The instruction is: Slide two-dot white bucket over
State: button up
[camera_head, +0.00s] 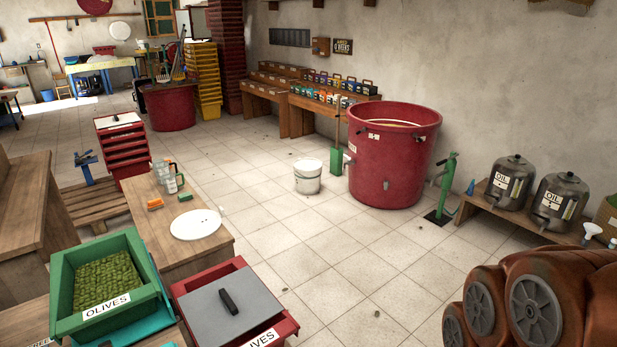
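A white bucket (307,180) stands upright on the tiled floor near the middle of the view. It has an open top with a pale rim and faint markings on its side, too small to tell whether they are two dots. It stands left of a large red vat (390,165), apart from it. My gripper is not in view, so its state and its place relative to the bucket do not show.
A green scoop-like tool (336,160) stands between bucket and vat. A green pump (444,190) and OIL containers (509,185) are at right. Front left holds a wooden table (185,252), a green OLIVES crate (63,290) and a red crate (285,325). Floor before the bucket is clear.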

aim_at(307, 180)
jog(key=z, duration=0.25)
jog(key=i, duration=4)
jog(key=u, duration=1.35)
jog(key=i, duration=4.55)
jog(key=z, duration=0.75)
